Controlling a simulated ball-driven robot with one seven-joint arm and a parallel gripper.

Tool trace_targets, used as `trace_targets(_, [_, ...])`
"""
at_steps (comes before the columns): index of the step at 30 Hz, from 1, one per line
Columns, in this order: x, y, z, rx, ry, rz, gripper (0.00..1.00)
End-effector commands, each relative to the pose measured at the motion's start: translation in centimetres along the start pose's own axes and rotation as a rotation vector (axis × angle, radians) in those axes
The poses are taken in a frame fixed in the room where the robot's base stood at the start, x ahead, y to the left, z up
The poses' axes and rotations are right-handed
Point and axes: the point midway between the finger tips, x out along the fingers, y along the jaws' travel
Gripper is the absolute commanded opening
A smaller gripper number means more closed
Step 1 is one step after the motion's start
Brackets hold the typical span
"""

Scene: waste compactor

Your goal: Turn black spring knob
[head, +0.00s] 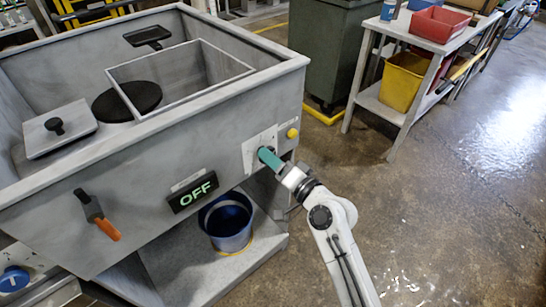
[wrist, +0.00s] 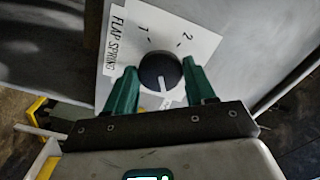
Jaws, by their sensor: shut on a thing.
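The black spring knob (wrist: 158,70) sits on a white plate (wrist: 112,42) marked FLAP SPRING, with positions 1 and 2. The knob's white line points down in the wrist view, towards my gripper. My gripper (wrist: 160,66) has its green fingers on either side of the knob and is shut on it. In the head view, my gripper (head: 266,155) is at the white plate (head: 250,147) on the front of the grey compactor (head: 130,165), and hides most of the knob.
A yellow button (head: 292,133) is just right of the plate. Left of it are a lit OFF sign (head: 193,191) and an orange-handled lever (head: 105,226). A blue bucket (head: 228,226) stands on the shelf below. The floor at right is clear.

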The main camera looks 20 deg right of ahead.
Motion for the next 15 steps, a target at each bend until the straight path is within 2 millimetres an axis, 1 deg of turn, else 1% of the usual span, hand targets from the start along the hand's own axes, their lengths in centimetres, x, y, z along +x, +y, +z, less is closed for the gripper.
trace_targets(6, [-0.04,-0.02,-0.04,0.098,0.0,0.002,0.24])
trace_targets(15, [-0.05,0.05,-0.02,0.151,0.001,0.001,0.24])
